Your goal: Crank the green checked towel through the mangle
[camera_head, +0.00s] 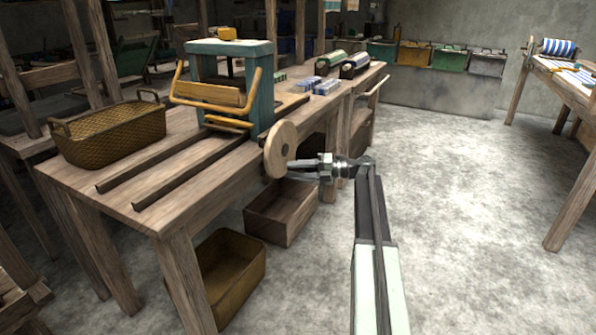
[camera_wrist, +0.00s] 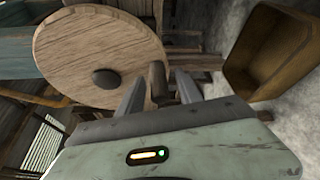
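The mangle (camera_head: 262,95) is a teal frame with wooden rollers and yellowish wooden bars, standing on the wooden table. Its round wooden crank wheel (camera_head: 281,146) is on the near right side and fills the upper left of the wrist view (camera_wrist: 95,45). A dark crank handle (camera_wrist: 158,82) sticks out from the wheel. My gripper (camera_head: 297,169) is at the wheel's lower right edge. In the wrist view its two fingers (camera_wrist: 158,88) are spread on either side of the handle, with gaps visible. I cannot make out a green checked towel in the rollers.
A woven basket (camera_head: 110,133) stands on the table's left, beside two dark rails. Folded blue cloths (camera_head: 305,86) and striped rolls (camera_head: 326,62) lie toward the back. Crates (camera_head: 283,208) sit under the table. The floor to the right is clear.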

